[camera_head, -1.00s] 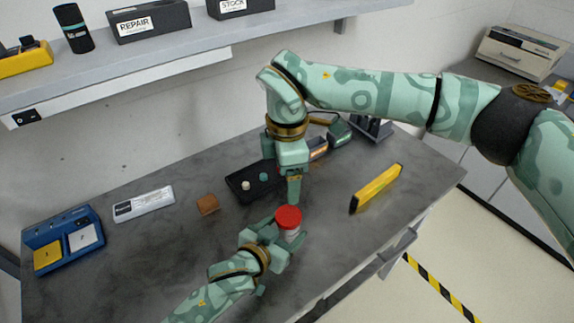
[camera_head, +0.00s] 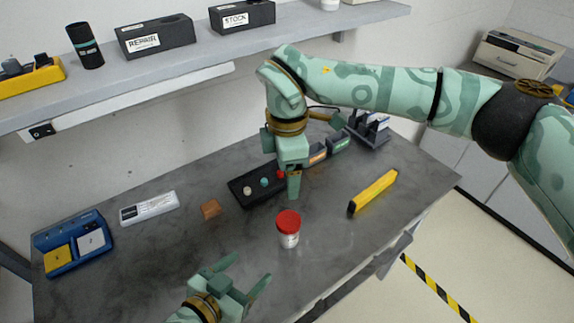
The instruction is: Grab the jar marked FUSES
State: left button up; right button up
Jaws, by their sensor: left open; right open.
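A small white jar with a red lid (camera_head: 288,229) stands upright on the grey table (camera_head: 350,240). Its label faces my side but is too small to read. My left gripper (camera_head: 246,270) is open and empty, lower left of the jar and apart from it. My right gripper (camera_head: 294,187) is above the table, beyond the jar in the picture, pointing down; it holds nothing that I can see, and its fingers overlap in this view.
A black tray with small round pieces (camera_head: 240,193), a brown block (camera_head: 211,209) and a yellow bar (camera_head: 374,191) lie around the jar. A blue organizer (camera_head: 62,265) and a white labelled box (camera_head: 149,207) are at the left. A shelf (camera_head: 200,62) hangs above.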

aim_at(286, 242)
jog(key=k, duration=1)
